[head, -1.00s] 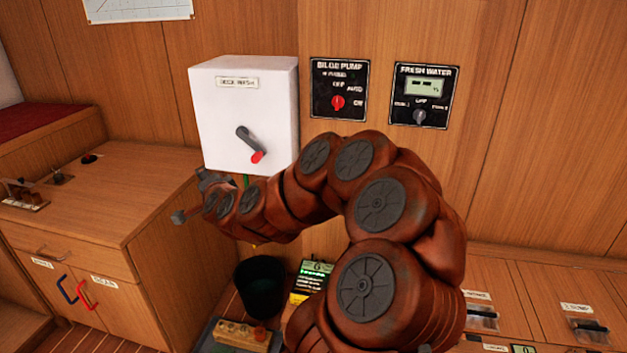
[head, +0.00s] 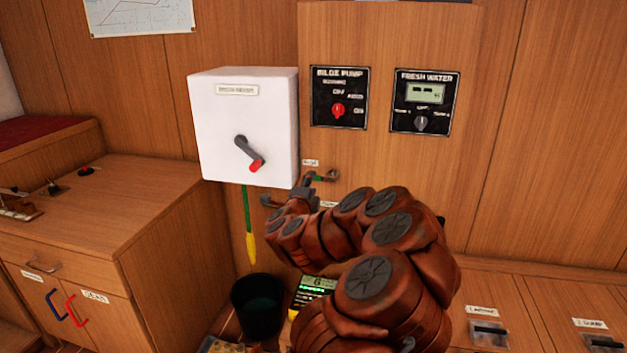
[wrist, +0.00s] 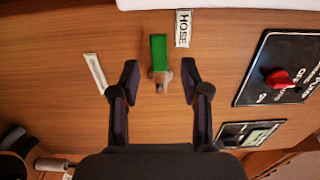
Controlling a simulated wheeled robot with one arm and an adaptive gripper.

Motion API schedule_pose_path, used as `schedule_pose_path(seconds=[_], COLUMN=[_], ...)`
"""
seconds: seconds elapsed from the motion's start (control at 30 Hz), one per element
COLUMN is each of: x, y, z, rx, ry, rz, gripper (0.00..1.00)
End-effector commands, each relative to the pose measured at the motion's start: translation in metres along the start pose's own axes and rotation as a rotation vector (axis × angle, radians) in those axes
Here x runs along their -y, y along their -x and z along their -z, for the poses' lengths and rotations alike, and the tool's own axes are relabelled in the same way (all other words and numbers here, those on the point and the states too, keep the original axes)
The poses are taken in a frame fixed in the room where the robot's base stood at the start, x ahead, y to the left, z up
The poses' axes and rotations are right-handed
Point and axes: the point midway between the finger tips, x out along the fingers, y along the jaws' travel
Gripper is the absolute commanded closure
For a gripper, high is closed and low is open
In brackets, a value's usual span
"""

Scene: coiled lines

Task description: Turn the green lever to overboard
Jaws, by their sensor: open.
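The green lever (wrist: 158,52) shows in the wrist view, on the wooden panel between my open fingers and a little beyond their tips. A small metal piece sits at its lower end. A label reading HOSE (wrist: 183,28) is at its upper right, and a second label (wrist: 95,72), not legible, is at its left. My gripper (wrist: 160,82) is open and empty, with one finger on each side of the lever's line. In the head view my gripper (head: 298,190) is at the panel below the white box, and a bit of green shows between its fingers.
A white switch box (head: 240,115) with a red-tipped handle is above left of my gripper. The bilge pump panel (head: 339,98) and fresh water panel (head: 424,101) are above right. A green line with a yellow end (head: 249,225) hangs over a black bucket (head: 258,303).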

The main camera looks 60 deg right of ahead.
Motion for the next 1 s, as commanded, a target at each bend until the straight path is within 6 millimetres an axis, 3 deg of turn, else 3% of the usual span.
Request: schedule_pose_path(seconds=[0.43, 0.87, 1.0], x=[-0.002, -0.001, -0.001], y=[-0.041, -0.046, -0.046], z=[-0.001, -0.001, -0.001], rx=[0.002, 0.003, 0.003], ry=[0.002, 0.001, 0.001], rz=[-0.003, -0.003, -0.002], gripper=[0.54, 0.54, 0.66])
